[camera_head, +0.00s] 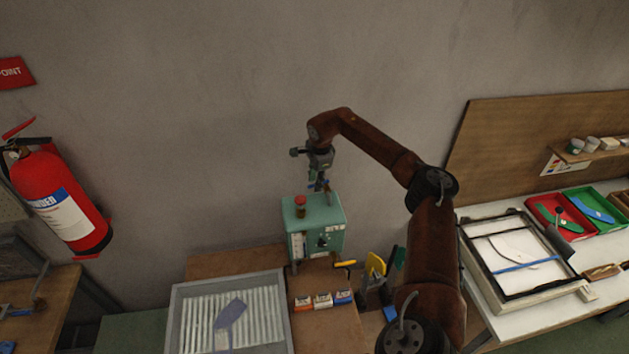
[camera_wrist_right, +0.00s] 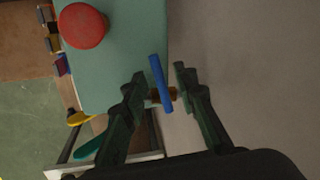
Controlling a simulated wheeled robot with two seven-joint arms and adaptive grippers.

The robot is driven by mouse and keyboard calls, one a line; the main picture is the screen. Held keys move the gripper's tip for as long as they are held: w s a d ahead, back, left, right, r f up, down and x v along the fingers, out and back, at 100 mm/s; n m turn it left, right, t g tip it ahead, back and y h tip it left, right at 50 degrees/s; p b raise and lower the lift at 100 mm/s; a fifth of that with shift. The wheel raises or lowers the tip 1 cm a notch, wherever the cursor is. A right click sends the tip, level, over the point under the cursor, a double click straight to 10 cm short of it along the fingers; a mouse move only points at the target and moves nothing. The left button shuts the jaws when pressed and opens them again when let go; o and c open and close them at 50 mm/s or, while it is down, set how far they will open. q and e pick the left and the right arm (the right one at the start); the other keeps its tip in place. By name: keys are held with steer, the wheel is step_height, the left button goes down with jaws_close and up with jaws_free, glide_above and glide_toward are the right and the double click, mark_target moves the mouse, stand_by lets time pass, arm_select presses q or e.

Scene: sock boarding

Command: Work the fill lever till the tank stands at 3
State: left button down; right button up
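The teal tank box (camera_head: 315,228) stands against the wall, with a red cap (camera_head: 300,200) on top. A pale gauge strip (camera_head: 298,246) runs down its front; its level is too small to read. My right gripper (camera_head: 321,186) points down over the box's back right part. In the right wrist view, its two fingers (camera_wrist_right: 160,75) are apart on either side of a blue bar (camera_wrist_right: 160,85), likely the lever's handle, with gaps visible on both sides. A small brown piece lies behind the bar. My left gripper is out of view.
A grey tray (camera_head: 178,318) with a ribbed white insert lies in front left. A framed screen (camera_head: 520,262) is on the right bench. A fire extinguisher (camera_head: 62,203) hangs at left.

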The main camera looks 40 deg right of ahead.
steer(key=shift+c, duration=0.3)
jaws_close()
steer(key=shift+r, duration=0.1)
